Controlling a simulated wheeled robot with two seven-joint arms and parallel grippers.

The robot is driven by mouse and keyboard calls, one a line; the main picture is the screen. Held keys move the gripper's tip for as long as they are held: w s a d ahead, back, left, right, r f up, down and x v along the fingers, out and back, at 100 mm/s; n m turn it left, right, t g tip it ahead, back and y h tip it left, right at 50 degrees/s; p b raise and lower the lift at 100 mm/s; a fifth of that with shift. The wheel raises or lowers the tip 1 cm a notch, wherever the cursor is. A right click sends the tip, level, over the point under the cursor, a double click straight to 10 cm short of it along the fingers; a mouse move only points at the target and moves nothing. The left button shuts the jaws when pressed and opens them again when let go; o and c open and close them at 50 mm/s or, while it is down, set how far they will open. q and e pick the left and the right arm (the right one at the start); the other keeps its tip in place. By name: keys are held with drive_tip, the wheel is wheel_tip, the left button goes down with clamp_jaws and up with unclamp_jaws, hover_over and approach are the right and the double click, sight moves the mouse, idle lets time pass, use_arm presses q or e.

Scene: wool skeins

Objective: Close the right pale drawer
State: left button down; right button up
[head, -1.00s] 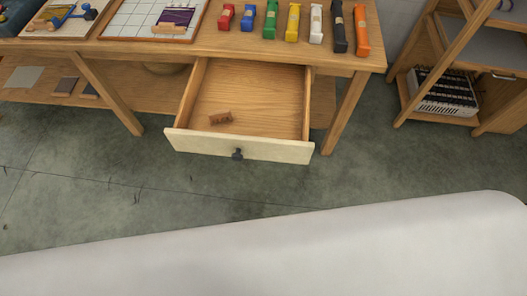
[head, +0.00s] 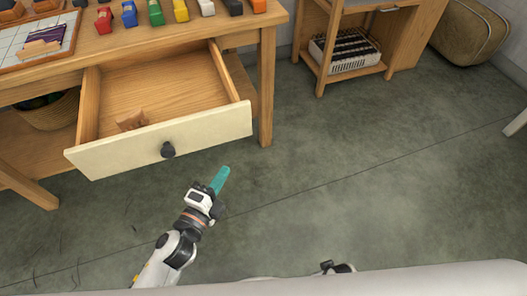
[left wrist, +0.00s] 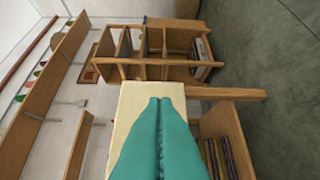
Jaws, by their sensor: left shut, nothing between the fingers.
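The pale drawer (head: 215,127) stands pulled out from under the wooden table, with its cream front and dark round knob (head: 168,150) towards me. A small brown wooden piece (head: 131,120) lies inside it. My left gripper (head: 222,178) has teal fingers, is shut and empty, and shows below and right of the knob in the head view. In the left wrist view the shut fingers (left wrist: 160,105) point at a cream panel (left wrist: 131,97), which looks like the drawer front. I cannot tell whether they touch it. My right gripper is not clearly in view.
A table leg (head: 266,90) stands right of the drawer. A wooden shelf unit (head: 322,70) and a tan bag (head: 468,38) are further right. The grey floor before the drawer is clear.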

use_arm(q)
drive_tip(key=r, duration=0.1)
approach(246, 122)
drive_tip(key=shift+m+h, duration=0.3)
drive_tip(key=shift+m, duration=0.1)
drive_tip(key=x, duration=0.5)
drive_tip(key=shift+s+d, duration=0.15)
drive_tip(key=shift+d, duration=0.1)
drive_tip(key=shift+w+a, duration=0.2)
drive_tip(key=shift+w, duration=0.35)
